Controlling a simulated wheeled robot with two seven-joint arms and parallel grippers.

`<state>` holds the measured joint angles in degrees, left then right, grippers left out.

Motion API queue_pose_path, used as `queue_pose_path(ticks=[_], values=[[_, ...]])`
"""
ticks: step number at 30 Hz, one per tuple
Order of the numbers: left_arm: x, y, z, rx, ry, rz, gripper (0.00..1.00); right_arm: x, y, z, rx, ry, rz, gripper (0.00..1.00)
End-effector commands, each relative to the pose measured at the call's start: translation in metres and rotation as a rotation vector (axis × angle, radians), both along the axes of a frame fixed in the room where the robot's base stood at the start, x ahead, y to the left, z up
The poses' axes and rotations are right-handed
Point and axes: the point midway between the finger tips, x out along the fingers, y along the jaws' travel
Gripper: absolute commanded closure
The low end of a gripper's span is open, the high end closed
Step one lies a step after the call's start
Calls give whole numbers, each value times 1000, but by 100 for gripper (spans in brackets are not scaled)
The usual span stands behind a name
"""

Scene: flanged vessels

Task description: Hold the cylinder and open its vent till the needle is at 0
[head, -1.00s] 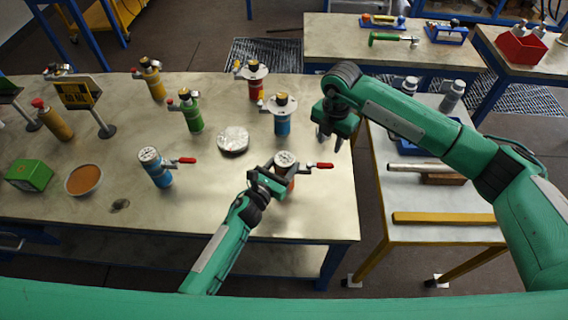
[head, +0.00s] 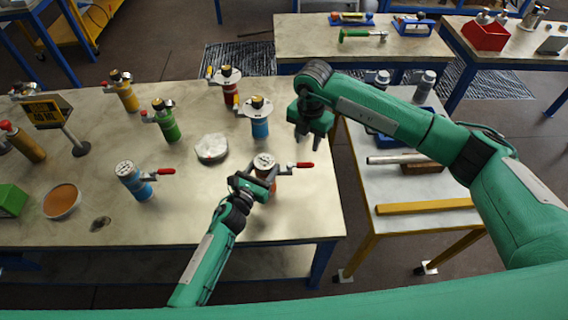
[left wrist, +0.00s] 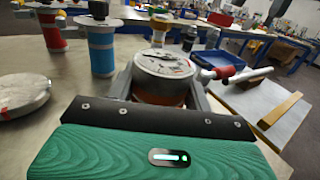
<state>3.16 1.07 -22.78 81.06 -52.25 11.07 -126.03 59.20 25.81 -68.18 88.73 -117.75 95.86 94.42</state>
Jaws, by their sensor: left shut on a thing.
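The gripped cylinder has an orange-red body and a round gauge on top (head: 264,161). It stands upright near the table's front right. In the left wrist view its gauge face (left wrist: 164,64) is up close, but the needle's reading is too small to tell. Its vent lever with a red grip (head: 304,165) sticks out to the right; the grip also shows in the left wrist view (left wrist: 219,72). My left gripper (head: 258,184) is shut around the cylinder's body from the front. My right gripper (head: 309,137) hangs empty above and behind the lever, fingers pointing down and apart.
A blue gauge cylinder with a red lever (head: 133,180) stands to the left. A pale round disc (head: 212,148) and blue (head: 259,123), red (head: 230,92) and green (head: 166,125) vessels stand behind. A side table (head: 440,230) holds a yellow bar.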

Motion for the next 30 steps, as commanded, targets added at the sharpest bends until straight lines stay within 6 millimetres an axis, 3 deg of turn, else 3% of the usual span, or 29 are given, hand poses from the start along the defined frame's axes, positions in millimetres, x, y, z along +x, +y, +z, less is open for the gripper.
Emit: queue_pose_path(ticks=[27,30], values=[[-1,0,-3,2,6,0,92,0,0,0,0,0,0,64],[-1,0,-3,2,6,0,92,-1,0,-2,7,4,1,60]])
